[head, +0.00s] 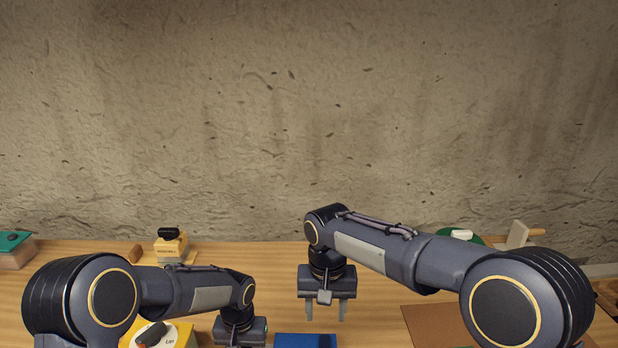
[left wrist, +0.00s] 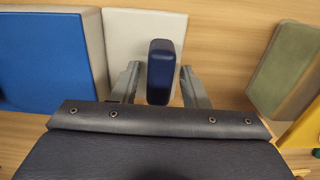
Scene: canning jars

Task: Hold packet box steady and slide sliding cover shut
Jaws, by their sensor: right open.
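In the left wrist view a dark blue upright grip (left wrist: 161,72) stands on a pale panel (left wrist: 125,35), which may be the sliding cover. Beside it on the left is a box with a blue top (left wrist: 42,60), which may be the packet box; I cannot tell how the two join. My left gripper (left wrist: 163,88) is open, with one finger on each side of the dark blue grip and small gaps showing. In the head view the blue top (head: 305,341) is cut by the bottom edge. My right gripper (head: 324,318) is open and empty above it, fingers down.
A small cream box with a black top (head: 170,247), a green-topped block (head: 14,243) and a green round thing (head: 470,238) stand at the back. A brown mat (head: 432,325) lies right.

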